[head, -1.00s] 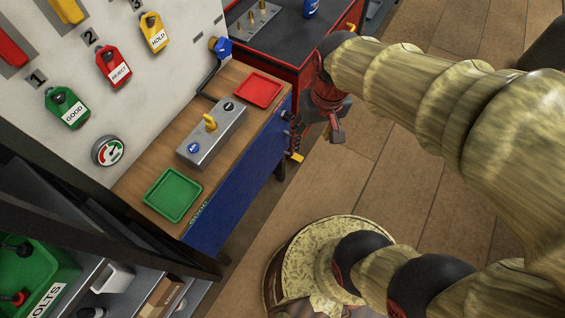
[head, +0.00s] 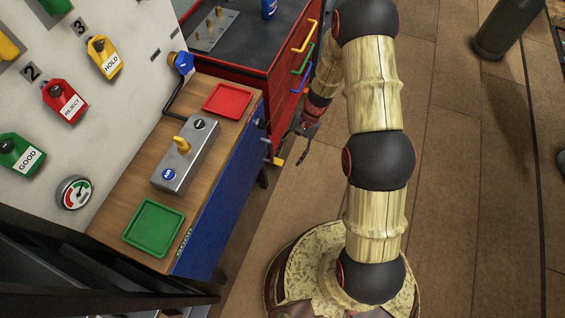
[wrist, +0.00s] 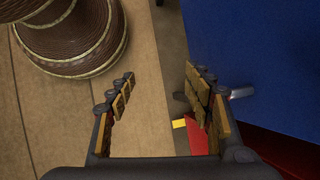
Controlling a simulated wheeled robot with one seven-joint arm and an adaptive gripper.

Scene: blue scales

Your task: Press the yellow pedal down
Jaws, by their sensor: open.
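The yellow pedal (head: 277,160) shows as a small yellow piece low beside the blue bench front, near the red cabinet. In the wrist view a yellow patch (wrist: 179,123) lies low next to a red part, partly covered by my right finger; it looks like the same pedal. My gripper (head: 303,138) hangs just right of and slightly above the pedal in the head view, apart from it as far as I can tell. In the wrist view my gripper (wrist: 160,82) has its two fingers spread with nothing between them.
The blue bench (head: 221,185) carries a green tray (head: 154,228), a red tray (head: 228,101) and a grey switch box (head: 186,160). A red cabinet (head: 287,82) with coloured handles stands behind. The wooden floor (head: 450,200) on the right is mostly clear.

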